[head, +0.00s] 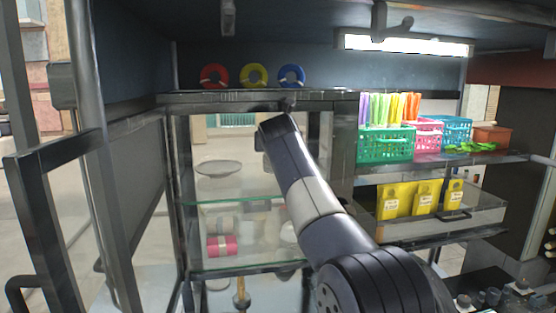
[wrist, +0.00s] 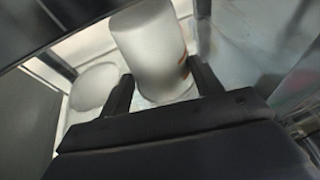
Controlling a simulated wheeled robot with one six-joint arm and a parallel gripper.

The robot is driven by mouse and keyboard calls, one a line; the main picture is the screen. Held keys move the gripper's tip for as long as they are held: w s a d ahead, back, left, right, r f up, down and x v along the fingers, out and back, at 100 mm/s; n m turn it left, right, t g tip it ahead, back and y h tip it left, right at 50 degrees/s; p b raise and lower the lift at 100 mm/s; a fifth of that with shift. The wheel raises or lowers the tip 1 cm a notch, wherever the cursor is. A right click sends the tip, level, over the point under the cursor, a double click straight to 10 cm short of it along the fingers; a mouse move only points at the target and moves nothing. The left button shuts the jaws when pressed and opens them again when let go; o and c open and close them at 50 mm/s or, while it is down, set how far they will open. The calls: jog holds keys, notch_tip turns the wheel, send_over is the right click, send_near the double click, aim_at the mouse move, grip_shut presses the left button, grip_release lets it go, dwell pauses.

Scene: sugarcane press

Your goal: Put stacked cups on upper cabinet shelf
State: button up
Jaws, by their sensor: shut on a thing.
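A whitish cylinder, which looks like the stacked cups (wrist: 150,45), stands between the two fingers of my gripper (wrist: 163,82) in the wrist view. My gripper is shut on it. In the head view my arm reaches up to the glass cabinet (head: 183,160), and its wrist is at the upper compartment. The fingers and held cups are hidden there behind the arm. The upper glass shelf (head: 235,200) has a green edge. A shallow round dish (head: 218,168) shows in the upper compartment at left. A pale round thing (wrist: 93,88) lies left of the cups.
Pink and whitish items (head: 222,245) stand on the lower shelf. Red (head: 214,76), yellow and blue rings stand on the cabinet top. Coloured baskets (head: 385,146) and yellow packets (head: 425,197) are at right. Dark frame posts (head: 90,130) stand at left.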

jog(key=shift+f, duration=1.8)
jog(key=shift+w+f, duration=0.25)
jog(key=shift+f, duration=0.15)
jog(key=shift+f, duration=0.15)
jog(key=o, duration=1.4)
jog(key=shift+c, duration=0.2)
jog(key=shift+s, duration=0.1)
jog(key=b+v, duration=0.3)
jog(key=v, duration=0.9)
